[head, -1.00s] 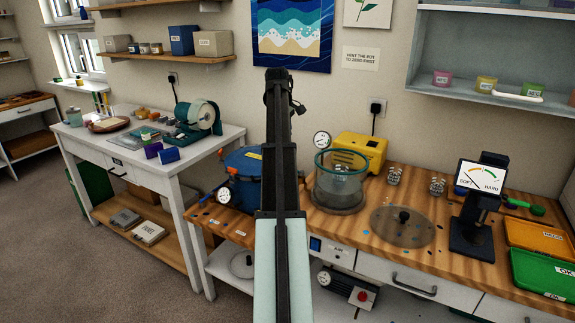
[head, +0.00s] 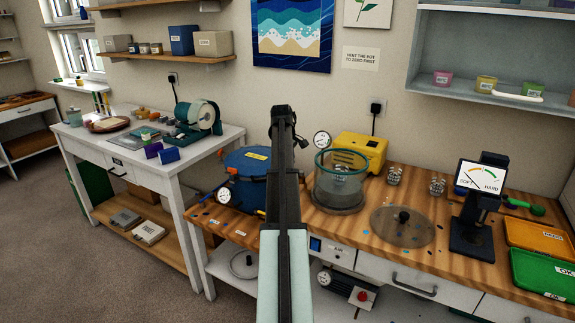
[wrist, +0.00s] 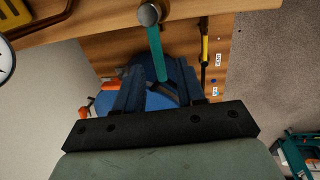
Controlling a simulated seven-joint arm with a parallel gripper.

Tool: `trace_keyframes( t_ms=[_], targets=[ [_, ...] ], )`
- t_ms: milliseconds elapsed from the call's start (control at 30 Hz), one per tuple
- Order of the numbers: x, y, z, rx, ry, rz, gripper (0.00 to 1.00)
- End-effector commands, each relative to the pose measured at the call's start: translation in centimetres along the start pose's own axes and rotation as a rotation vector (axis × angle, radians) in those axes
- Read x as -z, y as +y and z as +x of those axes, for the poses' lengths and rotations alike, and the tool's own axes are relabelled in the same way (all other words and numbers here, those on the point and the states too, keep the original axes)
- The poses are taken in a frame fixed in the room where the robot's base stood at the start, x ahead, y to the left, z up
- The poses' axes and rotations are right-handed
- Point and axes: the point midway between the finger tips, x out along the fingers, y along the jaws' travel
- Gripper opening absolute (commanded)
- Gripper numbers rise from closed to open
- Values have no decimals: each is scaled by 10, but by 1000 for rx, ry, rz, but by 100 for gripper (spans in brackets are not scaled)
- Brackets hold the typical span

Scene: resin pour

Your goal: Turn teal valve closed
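The teal valve handle (wrist: 156,50) shows in the wrist view as a straight bar running from a round grey metal knob (wrist: 149,14) toward my gripper. My gripper (wrist: 160,78) is open, with one dark finger on each side of the handle's free end. I see a gap on both sides, and I cannot tell whether either finger touches the bar. The blue pressure pot (head: 243,168) stands on the wooden bench, and its blue surface also shows behind the fingers in the wrist view. In the head view my arm hides the valve and part of the pot.
Right of my arm are a glass vacuum chamber (head: 338,185) and a yellow pump (head: 360,150). A round clear lid (head: 402,228) lies on the bench. A black hardness gauge (head: 478,205) and green tray (head: 545,273) are farther right. A yellow-handled tool (wrist: 204,48) lies near the handle.

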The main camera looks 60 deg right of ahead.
Motion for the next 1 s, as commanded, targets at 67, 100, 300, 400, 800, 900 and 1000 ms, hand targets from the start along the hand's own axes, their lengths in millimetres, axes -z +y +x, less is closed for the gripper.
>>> trace_keyframes(
  t_ms=[67, 100, 300, 400, 800, 900, 1000],
  targets=[
    [0, 0, 6, 1, 0, 0, 39],
    [0, 0, 7, 0, 0, 0, 39],
    [0, 0, 10, -1, 1, 0, 39],
    [0, 0, 9, -1, 1, 0, 39],
    [0, 0, 9, 0, 0, 0, 6],
    [0, 0, 9, 0, 0, 0, 0],
    [0, 0, 9, 0, 0, 0, 0]
  ],
)
